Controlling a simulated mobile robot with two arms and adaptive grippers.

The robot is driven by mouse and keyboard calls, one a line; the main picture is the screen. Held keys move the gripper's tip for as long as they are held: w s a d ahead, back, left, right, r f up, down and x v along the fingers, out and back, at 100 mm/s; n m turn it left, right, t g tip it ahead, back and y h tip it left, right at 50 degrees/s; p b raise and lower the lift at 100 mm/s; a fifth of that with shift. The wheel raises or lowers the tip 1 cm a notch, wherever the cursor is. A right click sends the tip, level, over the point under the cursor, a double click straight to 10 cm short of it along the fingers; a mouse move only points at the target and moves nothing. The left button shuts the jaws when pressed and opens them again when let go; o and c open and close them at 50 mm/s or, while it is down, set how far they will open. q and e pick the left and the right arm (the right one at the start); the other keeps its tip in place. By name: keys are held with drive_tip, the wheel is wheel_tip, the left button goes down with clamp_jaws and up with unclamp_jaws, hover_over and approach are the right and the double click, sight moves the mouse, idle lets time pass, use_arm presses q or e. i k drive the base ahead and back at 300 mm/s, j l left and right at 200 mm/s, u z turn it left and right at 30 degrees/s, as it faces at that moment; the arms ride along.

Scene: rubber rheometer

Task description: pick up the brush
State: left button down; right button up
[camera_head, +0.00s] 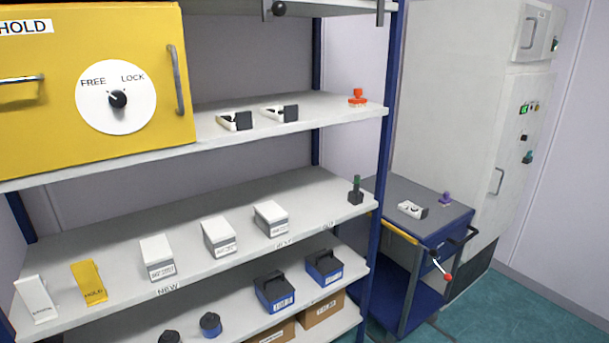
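The thing that looks most like the brush is a small orange object (357,97) with a knob-like handle and a wider bottom edge. It stands near the right end of the upper shelf (335,113); it is too small to make out bristles for sure. A green-handled object with a dark base (356,190) stands at the right end of the middle shelf (310,205). Neither of my grippers shows in the head view, and nothing is seen touching these objects.
A yellow cabinet (50,110) with a FREE/LOCK dial fills the upper left. Two black-and-white items (235,121) lie left of the orange object. Blue shelf post (383,150) stands close to its right. A blue cart (450,215) stands right, before a grey machine (455,100).

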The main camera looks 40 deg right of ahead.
sight(447, 200)
drive_tip(key=z, duration=2.15)
drive_tip(key=i+l, duration=0.2)
drive_tip(key=i, duration=0.15)
drive_tip(key=i+l, duration=0.15)
drive_tip(key=i, duration=0.15)
